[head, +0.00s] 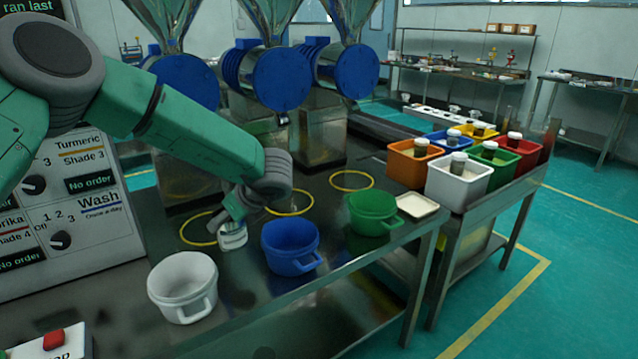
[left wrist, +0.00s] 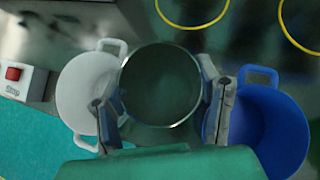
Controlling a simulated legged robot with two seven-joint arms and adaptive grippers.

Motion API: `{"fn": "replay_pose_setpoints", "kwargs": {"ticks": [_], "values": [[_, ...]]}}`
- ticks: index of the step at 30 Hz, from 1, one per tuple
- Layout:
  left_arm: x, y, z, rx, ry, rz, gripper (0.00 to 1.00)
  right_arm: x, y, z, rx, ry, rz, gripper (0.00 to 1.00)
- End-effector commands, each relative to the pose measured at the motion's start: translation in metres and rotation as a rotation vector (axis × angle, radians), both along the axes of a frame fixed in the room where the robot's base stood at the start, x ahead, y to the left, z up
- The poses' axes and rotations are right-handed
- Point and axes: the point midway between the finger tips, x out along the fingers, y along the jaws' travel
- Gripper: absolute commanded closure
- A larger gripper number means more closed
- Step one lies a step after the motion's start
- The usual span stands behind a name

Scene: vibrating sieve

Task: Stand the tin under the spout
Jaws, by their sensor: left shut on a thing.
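A small open tin (head: 233,238) with a pale label is in my left gripper (head: 233,212). In the left wrist view the tin (left wrist: 160,85) looks round and dark inside, with one finger of my gripper (left wrist: 161,103) on each side. The tin is upright or nearly so, by the right edge of the left yellow ring (head: 184,237), between the white pot (head: 172,288) and the blue pot (head: 288,262). I cannot tell whether it touches the table. Three blue-fronted sieve machines (head: 281,79) stand behind the rings; my arm partly hides the left one. My right gripper is not in view.
A middle ring (head: 309,205) and right ring (head: 352,189) mark the table. A green pot (head: 373,222) and cream tray (head: 417,206) stand right. Coloured bins with jars, including a white bin (head: 455,190), are beyond. A control panel (head: 75,245) and stop button (head: 53,339) are left.

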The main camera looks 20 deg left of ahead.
Motion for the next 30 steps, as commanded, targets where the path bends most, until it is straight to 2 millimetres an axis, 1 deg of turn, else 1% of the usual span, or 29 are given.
{"fn": "replay_pose_setpoints", "kwargs": {"ticks": [5,8,10,14,18,21,25,29,30], "values": [[-0.004,-0.001,-0.003,-0.001,0.003,-0.062,0.76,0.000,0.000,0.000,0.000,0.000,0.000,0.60],[-0.011,-0.006,-0.010,-0.004,0.004,-0.185,0.76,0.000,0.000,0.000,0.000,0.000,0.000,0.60],[-0.018,-0.015,-0.016,-0.005,0.004,-0.313,0.76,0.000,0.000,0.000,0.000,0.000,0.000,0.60],[-0.040,-0.044,-0.029,-0.007,0.006,-0.598,0.76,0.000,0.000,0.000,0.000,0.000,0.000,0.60],[-0.073,-0.085,-0.037,-0.007,0.003,-0.892,0.76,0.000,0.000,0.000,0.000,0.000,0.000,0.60],[-0.098,-0.111,-0.040,-0.005,0.003,-1.060,0.76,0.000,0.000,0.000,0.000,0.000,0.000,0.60],[-0.121,-0.134,-0.040,-0.003,0.001,-1.199,0.76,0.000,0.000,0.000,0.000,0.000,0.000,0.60],[-0.142,-0.143,-0.033,-0.001,0.000,-1.255,0.76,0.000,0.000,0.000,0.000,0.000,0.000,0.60],[-0.150,-0.144,-0.029,-0.001,0.000,-1.261,0.76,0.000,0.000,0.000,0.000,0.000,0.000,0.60]]}}
